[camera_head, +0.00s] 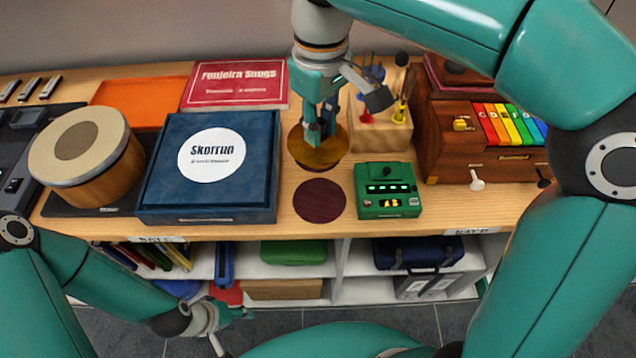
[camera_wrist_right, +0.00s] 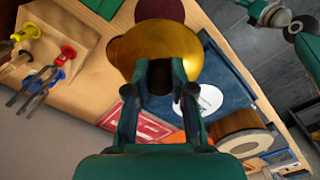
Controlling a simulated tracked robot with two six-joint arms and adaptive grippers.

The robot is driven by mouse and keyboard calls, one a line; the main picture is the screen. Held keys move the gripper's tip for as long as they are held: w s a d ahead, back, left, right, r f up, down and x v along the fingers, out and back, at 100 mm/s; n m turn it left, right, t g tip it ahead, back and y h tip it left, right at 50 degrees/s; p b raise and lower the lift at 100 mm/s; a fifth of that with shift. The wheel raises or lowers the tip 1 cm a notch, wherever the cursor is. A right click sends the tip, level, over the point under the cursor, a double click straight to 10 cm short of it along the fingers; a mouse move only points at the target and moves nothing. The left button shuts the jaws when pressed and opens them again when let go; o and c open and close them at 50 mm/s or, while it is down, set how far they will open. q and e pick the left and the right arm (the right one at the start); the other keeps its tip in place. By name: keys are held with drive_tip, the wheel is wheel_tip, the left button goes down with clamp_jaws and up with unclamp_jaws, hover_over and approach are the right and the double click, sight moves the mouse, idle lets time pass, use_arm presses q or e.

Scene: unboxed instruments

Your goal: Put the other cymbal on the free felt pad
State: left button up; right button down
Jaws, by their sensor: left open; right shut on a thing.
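My right gripper (camera_head: 318,138) points down and is shut on a gold-brown cymbal (camera_head: 329,158). The cymbal also shows in the right wrist view (camera_wrist_right: 150,50), beyond the fingers. The fingers hide its middle, and I cannot tell whether a second cymbal or a pad lies under it. A round dark-red felt pad (camera_head: 320,201) lies bare on the wooden top, nearer the front edge than the cymbal. Part of that pad shows at the top of the right wrist view (camera_wrist_right: 160,11). My left gripper (camera_head: 228,317) is open, low at the front left.
A blue box (camera_head: 152,183) stands left of the pad, and a green device (camera_head: 388,190) stands right of it. A wooden block with forks (camera_head: 378,138) is close to the right of the cymbal. A red book (camera_head: 236,84) lies behind. The bench's front edge is just before the pad.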

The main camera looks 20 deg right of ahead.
sight(322, 141)
wheel_tip(322, 141, down, 18)
drive_tip(key=shift+s+d, duration=0.1)
idle(0.4)
drive_tip(key=shift+f+b, duration=0.2)
drive_tip(key=shift+b, duration=0.15)
drive_tip(key=c, duration=1)
unclamp_jaws()
drive_tip(key=shift+r, duration=0.1)
drive_tip(key=shift+r, duration=0.15)
wheel_tip(322, 141, up, 12)
